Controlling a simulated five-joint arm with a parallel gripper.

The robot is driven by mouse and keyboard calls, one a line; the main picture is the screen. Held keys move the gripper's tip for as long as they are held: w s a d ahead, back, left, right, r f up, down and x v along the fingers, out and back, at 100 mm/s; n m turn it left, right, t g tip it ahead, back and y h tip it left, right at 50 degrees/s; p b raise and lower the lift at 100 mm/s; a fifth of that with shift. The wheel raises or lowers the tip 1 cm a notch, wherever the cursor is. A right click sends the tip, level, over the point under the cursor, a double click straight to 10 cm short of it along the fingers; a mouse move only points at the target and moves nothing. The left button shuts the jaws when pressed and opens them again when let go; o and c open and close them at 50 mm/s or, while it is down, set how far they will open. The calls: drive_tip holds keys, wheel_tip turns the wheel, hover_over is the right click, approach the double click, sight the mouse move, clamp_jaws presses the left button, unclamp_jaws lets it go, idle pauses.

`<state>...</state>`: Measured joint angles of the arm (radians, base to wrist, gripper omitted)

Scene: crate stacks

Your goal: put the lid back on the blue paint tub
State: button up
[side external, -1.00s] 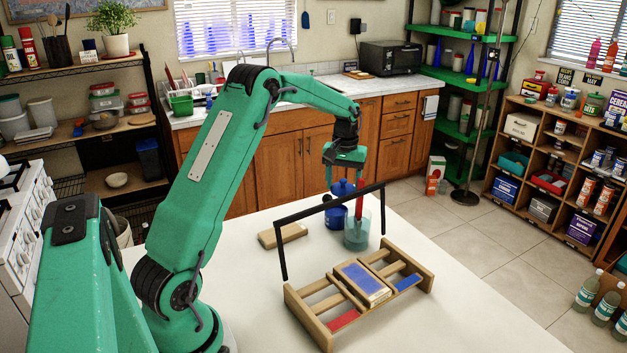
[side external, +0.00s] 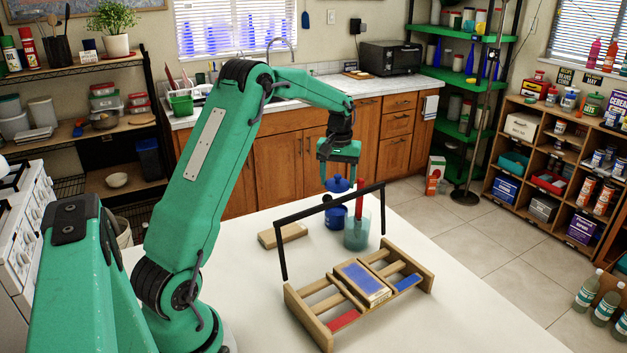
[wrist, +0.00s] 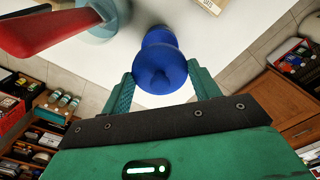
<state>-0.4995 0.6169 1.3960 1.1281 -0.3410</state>
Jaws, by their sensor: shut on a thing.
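My gripper (side external: 338,173) is shut on the blue lid (side external: 338,185), which has a small knob. In the wrist view the lid (wrist: 160,72) sits between the two fingertips (wrist: 160,76). The blue paint tub (side external: 336,217) stands on the white table below the lid. In the wrist view the lid hides most of the tub (wrist: 159,36).
A clear cup (side external: 356,238) with a red-handled tool (side external: 360,203) stands close right of the tub. A black bar frame (side external: 330,208) crosses in front. A wooden block (side external: 282,236) lies to the left. A wooden rack (side external: 312,312) holding a blue-topped box is nearer.

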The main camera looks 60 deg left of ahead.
drive_tip(key=shift+f, duration=0.1)
drive_tip(key=shift+f, duration=3.1)
drive_tip(key=shift+f, duration=0.15)
idle(0.3)
drive_tip(key=o, duration=1.3)
drive_tip(key=shift+r, duration=3.5)
